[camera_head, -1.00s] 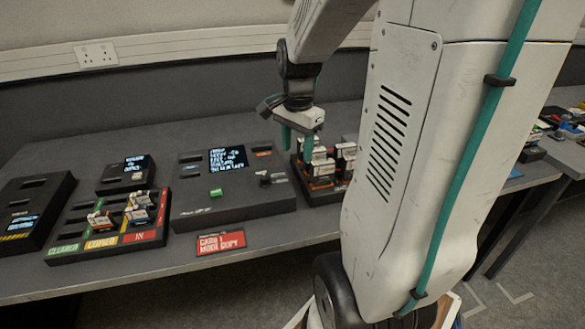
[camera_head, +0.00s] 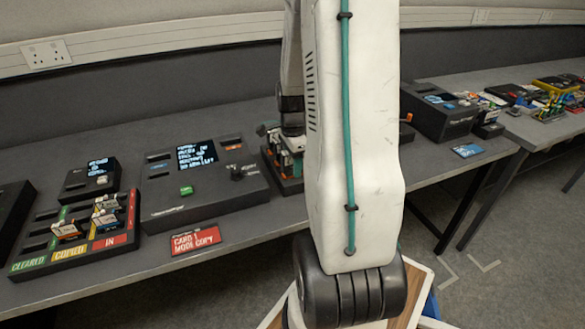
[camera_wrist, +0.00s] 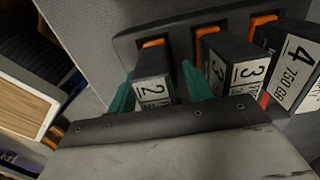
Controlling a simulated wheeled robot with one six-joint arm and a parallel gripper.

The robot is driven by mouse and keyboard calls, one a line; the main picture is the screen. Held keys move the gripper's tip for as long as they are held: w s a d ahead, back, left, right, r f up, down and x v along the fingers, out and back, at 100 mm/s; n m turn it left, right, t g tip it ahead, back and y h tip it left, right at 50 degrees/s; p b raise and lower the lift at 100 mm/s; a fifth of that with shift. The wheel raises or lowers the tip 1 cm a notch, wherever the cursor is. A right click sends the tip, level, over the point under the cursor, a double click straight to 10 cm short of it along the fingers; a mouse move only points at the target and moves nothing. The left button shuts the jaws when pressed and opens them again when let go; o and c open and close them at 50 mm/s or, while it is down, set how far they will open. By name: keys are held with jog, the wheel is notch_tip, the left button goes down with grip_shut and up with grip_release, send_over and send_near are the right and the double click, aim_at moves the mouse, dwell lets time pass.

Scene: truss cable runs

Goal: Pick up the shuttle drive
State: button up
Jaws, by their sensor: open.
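In the wrist view, a dark drive with a white label marked 2 (camera_wrist: 152,84) stands in a rack (camera_wrist: 185,25) with orange-marked slots. The teal fingers of my gripper (camera_wrist: 158,88) are open, one on each side of drive 2. I cannot tell whether they touch it. Drive 3 (camera_wrist: 236,68) and drive 4 (camera_wrist: 293,65) stand to the right in the same rack. No label seen reads "shuttle". In the head view, my gripper (camera_head: 293,142) is low at the rack (camera_head: 290,186), mostly hidden behind my arm.
Left of the rack is a black console (camera_head: 205,203) with a lit screen and a green button. A tray (camera_head: 60,262) marked CLEARED, COPIED and IN holds several drives. A red card (camera_head: 196,240) reads CARD 1 MODE COPY. A black box (camera_head: 437,112) stands to the right.

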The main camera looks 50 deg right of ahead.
jog(key=shift+f, duration=0.1)
jog(key=shift+c, duration=0.3)
grip_shut()
